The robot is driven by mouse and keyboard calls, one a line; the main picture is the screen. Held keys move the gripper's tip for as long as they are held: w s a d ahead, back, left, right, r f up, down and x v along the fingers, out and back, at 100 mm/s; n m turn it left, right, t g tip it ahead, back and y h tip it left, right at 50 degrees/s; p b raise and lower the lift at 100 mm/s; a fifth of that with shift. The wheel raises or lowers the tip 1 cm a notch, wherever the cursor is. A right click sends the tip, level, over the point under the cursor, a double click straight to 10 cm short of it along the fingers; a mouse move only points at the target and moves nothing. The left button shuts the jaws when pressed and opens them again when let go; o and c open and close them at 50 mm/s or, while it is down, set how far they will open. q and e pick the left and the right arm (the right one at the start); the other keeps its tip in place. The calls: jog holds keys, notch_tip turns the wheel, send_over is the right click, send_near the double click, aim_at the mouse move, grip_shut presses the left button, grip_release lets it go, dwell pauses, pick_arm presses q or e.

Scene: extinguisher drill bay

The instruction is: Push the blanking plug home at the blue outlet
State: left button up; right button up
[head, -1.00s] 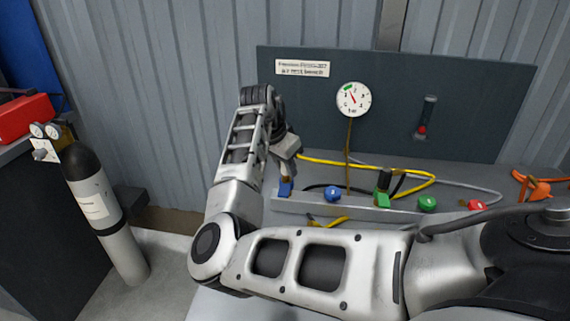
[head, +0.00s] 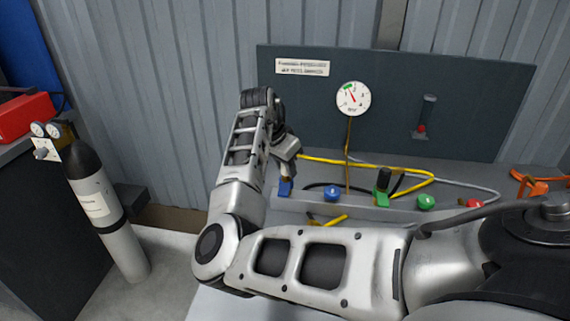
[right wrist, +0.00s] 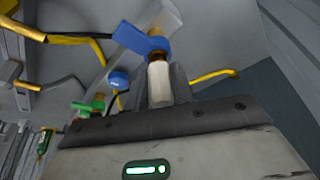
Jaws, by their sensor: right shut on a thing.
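The blue outlet (head: 286,187) is a blue fitting at the left end of a row on the bench rail in the head view. It shows larger in the right wrist view (right wrist: 143,40), with a brass neck below it. My right gripper (head: 290,160) is just above and against it in the head view. In the right wrist view the gripper (right wrist: 160,103) is shut on the pale blanking plug (right wrist: 159,83), lined up with the brass neck. The plug's end meets the brass; I cannot tell how deep it sits. My left gripper is not in view.
A round blue knob (head: 332,194), green valve (head: 381,199), green knob (head: 427,202) and red knob (head: 474,204) line the rail to the right. A yellow hose (head: 410,174) lies behind. A gauge (head: 353,98) hangs on the dark panel. A gas cylinder (head: 95,200) stands left.

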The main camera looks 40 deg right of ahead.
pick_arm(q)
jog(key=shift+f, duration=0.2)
pick_arm(e)
jog(key=shift+f, duration=0.7)
jog(key=o, duration=1.1)
jog(key=shift+v, duration=0.8)
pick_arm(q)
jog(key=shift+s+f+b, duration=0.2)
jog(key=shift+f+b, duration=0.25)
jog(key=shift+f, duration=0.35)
pick_arm(e)
jog(key=v, duration=1.4)
jog(key=shift+a+r, duration=0.1)
jog(key=shift+r, duration=0.05)
